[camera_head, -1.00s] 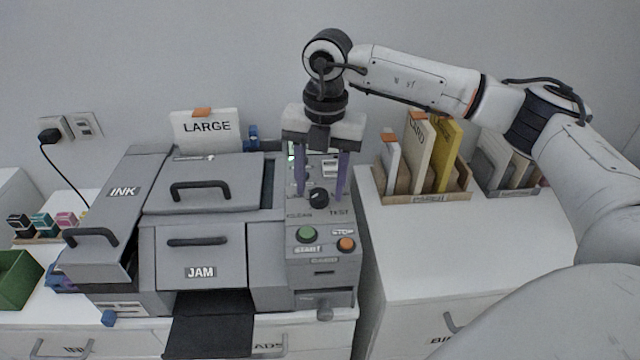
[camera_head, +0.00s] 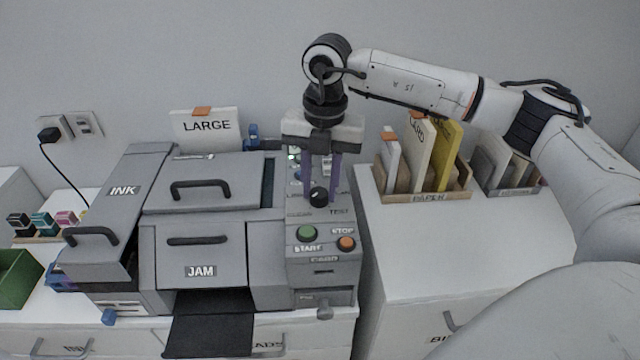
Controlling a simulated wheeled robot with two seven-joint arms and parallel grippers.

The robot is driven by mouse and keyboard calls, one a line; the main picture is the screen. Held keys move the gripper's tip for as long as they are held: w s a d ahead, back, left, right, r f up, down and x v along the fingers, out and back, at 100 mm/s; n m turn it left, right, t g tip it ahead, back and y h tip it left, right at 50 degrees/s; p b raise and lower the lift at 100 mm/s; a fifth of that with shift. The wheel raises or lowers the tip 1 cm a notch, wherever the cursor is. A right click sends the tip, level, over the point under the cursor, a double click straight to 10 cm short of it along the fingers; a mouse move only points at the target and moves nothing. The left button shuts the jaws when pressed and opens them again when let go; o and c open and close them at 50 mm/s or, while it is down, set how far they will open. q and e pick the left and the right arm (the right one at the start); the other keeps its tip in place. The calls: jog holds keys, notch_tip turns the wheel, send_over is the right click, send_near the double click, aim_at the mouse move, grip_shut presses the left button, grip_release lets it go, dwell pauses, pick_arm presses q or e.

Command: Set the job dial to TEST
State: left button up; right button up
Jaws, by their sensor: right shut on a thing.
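The job dial (camera_head: 319,197) is a black round knob on the grey control panel (camera_head: 344,270) at the right of the printer. My right gripper (camera_head: 319,194) reaches down from above with its two purple fingers closed in on either side of the dial. The TEST label (camera_head: 339,211) is at the dial's lower right. The label at its lower left is faint. The fingers cover part of the upper panel, and the dial's pointer direction is hard to make out. My left gripper does not show.
A green START button (camera_head: 306,233) and an orange STOP button (camera_head: 345,244) sit just below the dial. The printer (camera_head: 200,230) with handled lids fills the left. A paper holder (camera_head: 426,197) stands on the white cabinet (camera_head: 470,245) at right, under my right arm.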

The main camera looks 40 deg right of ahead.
jog(key=n, duration=0.4)
jog(key=shift+w+n, duration=0.1)
jog(key=shift+n, duration=0.3)
jog(key=n, duration=0.5)
jog(key=shift+a, duration=0.1)
jog(key=n, duration=0.4)
jog(key=shift+w+r+n+g, duration=0.1)
jog(key=shift+n+g, duration=0.2)
jog(key=shift+n, duration=0.1)
jog(key=shift+a+n+b, duration=0.15)
jog(key=shift+n+b, duration=0.25)
jog(key=shift+n, duration=1.9)
jog(key=o, duration=1)
jog(key=shift+o, duration=0.2)
jog(key=shift+r, duration=0.1)
